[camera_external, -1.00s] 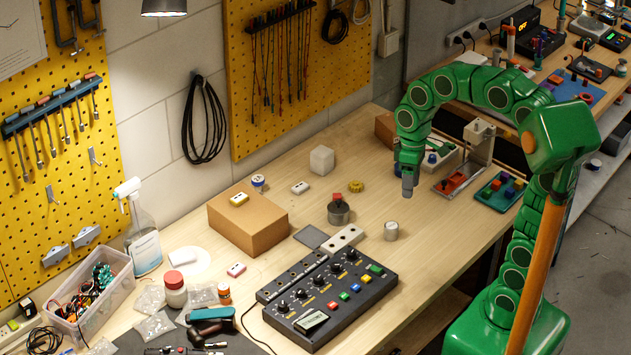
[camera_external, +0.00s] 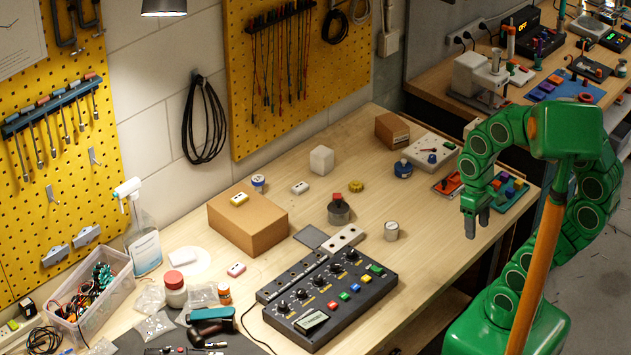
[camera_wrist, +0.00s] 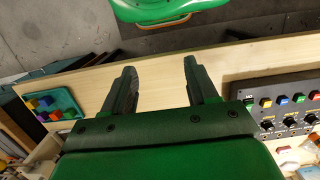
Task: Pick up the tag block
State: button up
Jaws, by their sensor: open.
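My gripper (camera_external: 476,226) hangs over the right front edge of the bench, open and empty. In the wrist view its two fingers (camera_wrist: 160,75) stand apart with bare bench wood between them. I cannot tell which thing is the tag block. Small white blocks show in the external view, all far left of my gripper: one with a yellow top (camera_external: 239,199) on the cardboard box (camera_external: 248,228), one with a dark mark (camera_external: 300,187) on the bench, and one with a red mark (camera_external: 236,269) near the bottles. A plain pale cube (camera_external: 321,159) stands further back.
A black control box (camera_external: 327,300) with knobs and coloured buttons fills the front middle. A grey metal cylinder (camera_external: 391,231) stands left of my gripper. A teal tray with coloured blocks (camera_external: 511,193) lies at the bench's right edge. Bare wood lies around the cylinder.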

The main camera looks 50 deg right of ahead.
jog(key=o, duration=0.5)
jog(key=shift+c, duration=0.2)
